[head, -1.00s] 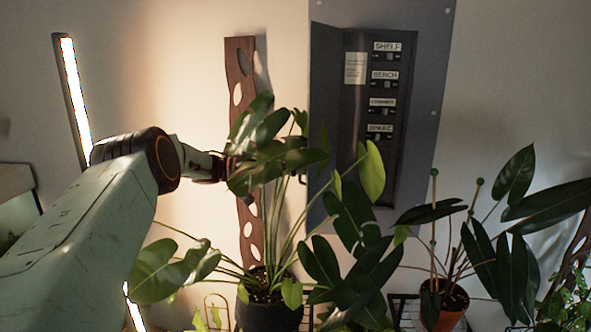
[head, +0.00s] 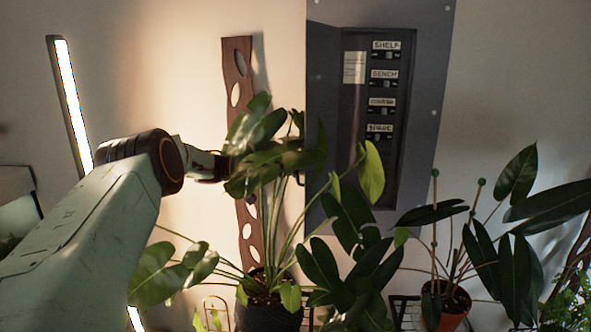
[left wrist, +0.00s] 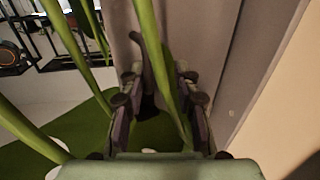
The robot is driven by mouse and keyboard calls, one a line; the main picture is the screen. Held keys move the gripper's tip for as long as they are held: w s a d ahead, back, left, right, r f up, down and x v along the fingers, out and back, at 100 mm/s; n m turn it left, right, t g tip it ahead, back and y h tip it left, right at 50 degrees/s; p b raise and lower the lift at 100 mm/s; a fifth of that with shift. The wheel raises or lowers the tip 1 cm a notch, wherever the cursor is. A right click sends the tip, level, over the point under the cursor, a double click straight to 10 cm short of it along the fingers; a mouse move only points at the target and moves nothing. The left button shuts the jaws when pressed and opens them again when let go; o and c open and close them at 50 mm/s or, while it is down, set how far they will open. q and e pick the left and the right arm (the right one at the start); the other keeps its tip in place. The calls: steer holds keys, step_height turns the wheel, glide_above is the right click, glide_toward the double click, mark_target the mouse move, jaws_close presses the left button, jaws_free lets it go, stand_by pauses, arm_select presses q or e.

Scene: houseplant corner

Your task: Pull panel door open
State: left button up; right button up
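The grey panel (head: 425,60) is on the wall, its recess showing labelled switches (head: 383,90). Its grey panel door (head: 322,90) stands open at the left of the recess. My left gripper (left wrist: 160,85) is beside the door's left edge, mostly hidden behind leaves in the head view. In the left wrist view its two fingers are apart, with a dark curved handle (left wrist: 146,45) and green stems between or in front of them. Contact with the handle cannot be told. My right gripper is not in view.
A leafy plant in a dark pot (head: 268,312) stands in front of my left gripper and the door. Another plant in a terracotta pot (head: 447,305) is at right. A brown wooden board (head: 238,75) and a light strip (head: 70,100) are at left.

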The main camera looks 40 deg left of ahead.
arm_select(q)
steer(key=shift+s+a, duration=0.15)
steer(key=shift+s, duration=0.2)
steer(key=shift+w, duration=0.15)
steer(key=v, duration=1.2)
stand_by(0.4)
steer(key=shift+f, duration=0.1)
